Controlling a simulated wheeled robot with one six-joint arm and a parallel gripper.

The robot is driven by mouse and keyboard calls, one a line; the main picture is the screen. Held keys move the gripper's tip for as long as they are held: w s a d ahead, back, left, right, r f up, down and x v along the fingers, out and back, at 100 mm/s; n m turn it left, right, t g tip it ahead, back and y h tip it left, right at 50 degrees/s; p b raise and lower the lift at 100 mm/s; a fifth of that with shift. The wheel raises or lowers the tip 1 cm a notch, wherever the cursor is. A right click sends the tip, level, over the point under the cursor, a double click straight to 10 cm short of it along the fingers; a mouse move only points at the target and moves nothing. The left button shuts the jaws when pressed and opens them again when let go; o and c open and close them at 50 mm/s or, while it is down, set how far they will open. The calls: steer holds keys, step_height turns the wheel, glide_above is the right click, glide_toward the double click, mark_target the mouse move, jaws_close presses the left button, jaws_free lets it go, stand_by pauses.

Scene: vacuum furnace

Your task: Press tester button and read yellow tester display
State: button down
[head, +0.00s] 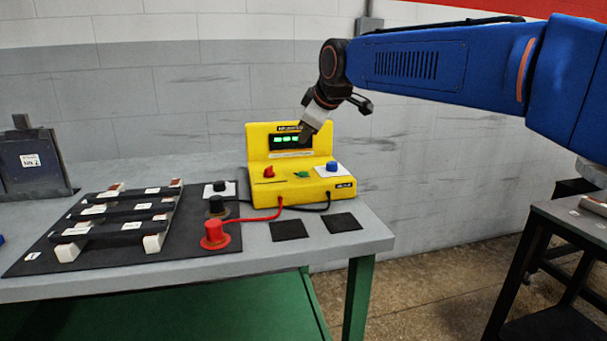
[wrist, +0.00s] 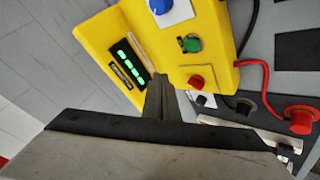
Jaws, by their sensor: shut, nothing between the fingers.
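The yellow tester (head: 299,190) stands on the grey table. Its display (head: 291,141) is lit with green characters, too small to read; it also shows in the wrist view (wrist: 130,66). A blue button (head: 333,166) on a white plate is at the right of its sloped top. A red knob (head: 268,171) is at the left, and a green knob (wrist: 190,44) sits between them. My gripper (head: 304,136) is shut and empty, in front of the display's right part in the head view. In the wrist view my gripper (wrist: 160,84) is beside the display, apart from the blue button.
A red probe (head: 214,236) and a black probe (head: 216,206) stand on a dark mat left of the tester, with cables to it. A rack of dark bars (head: 122,224) lies further left. Two black pads (head: 289,230) lie at the front right. A grey wall stands behind.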

mark_target(305, 175)
steer(key=shift+f, duration=3.35)
steer(key=shift+f, duration=0.2)
steer(key=shift+f, duration=0.2)
steer(key=shift+f, duration=0.4)
steer(key=shift+r, duration=0.15)
stand_by(0.4)
steer(key=shift+r, duration=0.65)
steer(key=shift+r, duration=0.1)
steer(key=shift+r, duration=2.4)
